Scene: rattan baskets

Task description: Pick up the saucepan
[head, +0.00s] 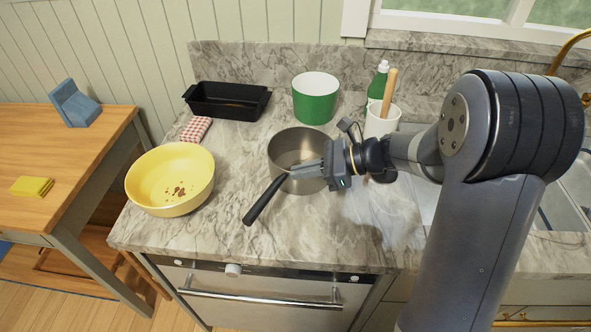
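The saucepan (280,146) is a round steel pan on the marble counter, right of the yellow bowl. Its black handle (263,201) points down and left toward the counter's front edge. My gripper (292,171) reaches in from the right, with its fingers over the near side of the pan, close to where the handle joins. The fingers hide part of the near rim and handle joint. I cannot tell whether they touch the pan or stay above it, or how far apart they are.
A yellow bowl (150,190) with brown bits stands left of the pan. Behind are a black baking tin (225,112), a checked cloth (195,129) and a green pot (315,105). A green bottle (378,82) and white utensil holder (379,124) stand near my arm. The front counter is clear.

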